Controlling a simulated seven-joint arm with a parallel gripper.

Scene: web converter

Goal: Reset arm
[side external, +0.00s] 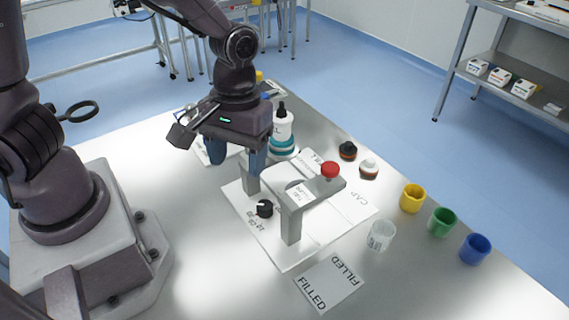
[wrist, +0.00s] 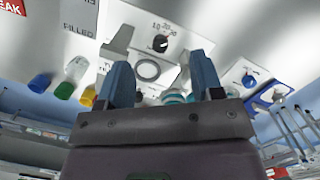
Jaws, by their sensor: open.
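My gripper (side external: 236,158) hangs over the back left part of the white panel (side external: 268,236), its two blue fingers spread apart and pointing down. Nothing shows between the fingers. In the wrist view my gripper (wrist: 160,62) also has its fingers apart, with the grey fixture (wrist: 115,48) beyond them. The grey fixture (side external: 291,222) stands on the panel with a red button (side external: 330,169) on top. A black knob (side external: 264,208) sits near the fixture. A white and teal bottle (side external: 283,128) with a dark tip stands just behind my gripper, partly hidden by it.
A clear cup (side external: 381,235) and yellow (side external: 412,198), green (side external: 442,222) and blue (side external: 475,249) cups stand along the right. Two small round items, one black-topped (side external: 348,150) and one white-topped (side external: 369,168), sit behind the panel. A "FILLED" sheet (side external: 329,282) lies bare in front.

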